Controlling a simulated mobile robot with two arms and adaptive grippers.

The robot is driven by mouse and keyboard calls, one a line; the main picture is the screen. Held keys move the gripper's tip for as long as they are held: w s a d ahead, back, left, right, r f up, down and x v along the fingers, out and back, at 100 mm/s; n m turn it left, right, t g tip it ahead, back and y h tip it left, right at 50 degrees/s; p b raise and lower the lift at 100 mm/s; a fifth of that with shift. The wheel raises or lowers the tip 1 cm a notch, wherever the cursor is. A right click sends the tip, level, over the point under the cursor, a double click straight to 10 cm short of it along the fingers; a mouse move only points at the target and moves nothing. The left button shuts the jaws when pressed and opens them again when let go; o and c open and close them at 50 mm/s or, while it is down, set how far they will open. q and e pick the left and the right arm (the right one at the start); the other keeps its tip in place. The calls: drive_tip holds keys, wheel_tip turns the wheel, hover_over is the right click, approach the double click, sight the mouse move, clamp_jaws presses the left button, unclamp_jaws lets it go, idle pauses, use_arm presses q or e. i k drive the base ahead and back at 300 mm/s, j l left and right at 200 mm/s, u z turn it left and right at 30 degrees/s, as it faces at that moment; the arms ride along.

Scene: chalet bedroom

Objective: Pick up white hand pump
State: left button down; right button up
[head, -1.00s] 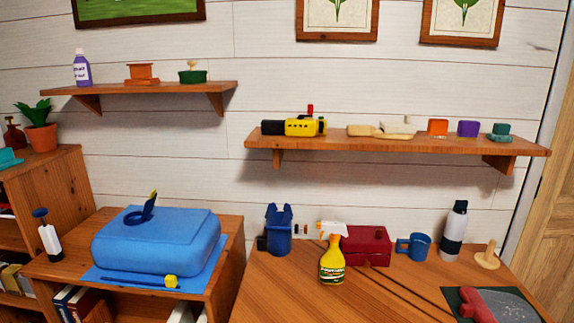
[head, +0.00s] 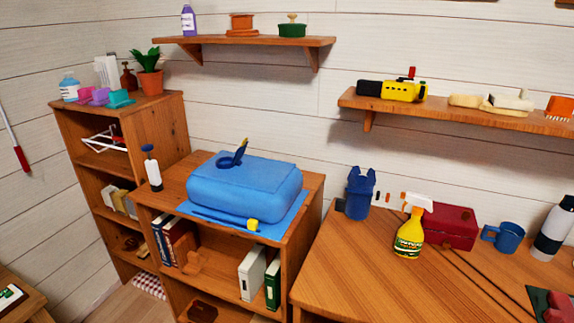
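The white hand pump (head: 153,173) stands upright on the left end of the low wooden cabinet (head: 172,190). It has a white body and a dark blue top. A blue case (head: 245,184) lies on a blue mat just to its right. Neither of my grippers shows in the head view.
A bookshelf (head: 82,147) with a plant and bottles on top stands behind and left of the pump. A desk (head: 375,275) to the right holds a yellow spray bottle (head: 408,235), red box (head: 449,225) and blue mug (head: 504,237). Two wall shelves hang above.

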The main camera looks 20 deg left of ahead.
sight(153, 174)
drive_tip(key=u, duration=1.4)
drive_tip(key=i+j+u, duration=0.25)
drive_tip(key=i, duration=0.3)
drive_tip(key=i+u, duration=0.25)
drive_tip(key=i, duration=0.3)
